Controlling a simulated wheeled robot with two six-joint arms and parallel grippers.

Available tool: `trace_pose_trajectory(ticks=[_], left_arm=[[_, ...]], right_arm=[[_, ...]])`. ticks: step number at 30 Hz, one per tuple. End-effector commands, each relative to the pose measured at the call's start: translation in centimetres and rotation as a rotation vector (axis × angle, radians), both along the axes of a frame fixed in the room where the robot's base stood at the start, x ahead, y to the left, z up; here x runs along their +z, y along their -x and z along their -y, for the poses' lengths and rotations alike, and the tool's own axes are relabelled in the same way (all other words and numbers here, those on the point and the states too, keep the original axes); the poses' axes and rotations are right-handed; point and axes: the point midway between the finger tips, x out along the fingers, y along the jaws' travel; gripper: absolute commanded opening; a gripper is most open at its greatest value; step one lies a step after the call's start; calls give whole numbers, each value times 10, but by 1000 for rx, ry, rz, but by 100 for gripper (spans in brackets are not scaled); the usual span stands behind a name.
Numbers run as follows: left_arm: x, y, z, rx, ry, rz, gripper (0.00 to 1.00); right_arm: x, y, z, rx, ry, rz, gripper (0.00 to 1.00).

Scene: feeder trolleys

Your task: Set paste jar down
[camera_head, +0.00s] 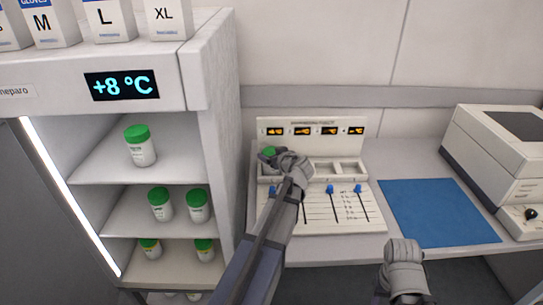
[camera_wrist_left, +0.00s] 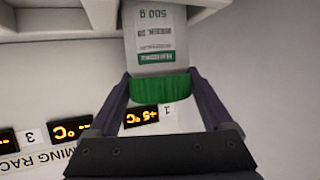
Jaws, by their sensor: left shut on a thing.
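My left gripper (camera_head: 275,156) is shut on the paste jar (camera_wrist_left: 157,42), a white jar with a green lid. In the left wrist view the two fingers of the left gripper (camera_wrist_left: 162,84) grip the jar at its green lid. In the head view only the jar's green lid (camera_head: 268,152) shows clearly, at the leftmost slot of the warming rack (camera_head: 325,222); the gripper hides the rest. I cannot tell whether the jar's base touches the slot. My right gripper (camera_head: 405,252) is low at the front right, and its jaws cannot be made out.
The rack has empty slots to the right and orange displays (camera_head: 302,131) behind. A fridge (camera_head: 212,110) reading +8 °C stands at left, with several green-lidded jars (camera_head: 140,146) on its shelves. A blue mat (camera_head: 437,212) lies bare beside a white machine (camera_head: 500,150).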

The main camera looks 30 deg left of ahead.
Motion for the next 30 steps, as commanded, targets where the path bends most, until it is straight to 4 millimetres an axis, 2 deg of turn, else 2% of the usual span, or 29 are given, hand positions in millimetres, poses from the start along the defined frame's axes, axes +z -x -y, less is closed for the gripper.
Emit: trace_pose_trajectory(ticks=[1,5,14,30], left_arm=[[-1,0,0,0,0,0,86],[-1,0,0,0,0,0,100],[4,0,0,0,0,0,100],[41,54,74,-3,0,0,100]], right_arm=[[-1,0,0,0,0,0,50],[-1,0,0,0,0,0,50],[4,0,0,0,0,0,50],[41,0,0,0,0,0,50]])
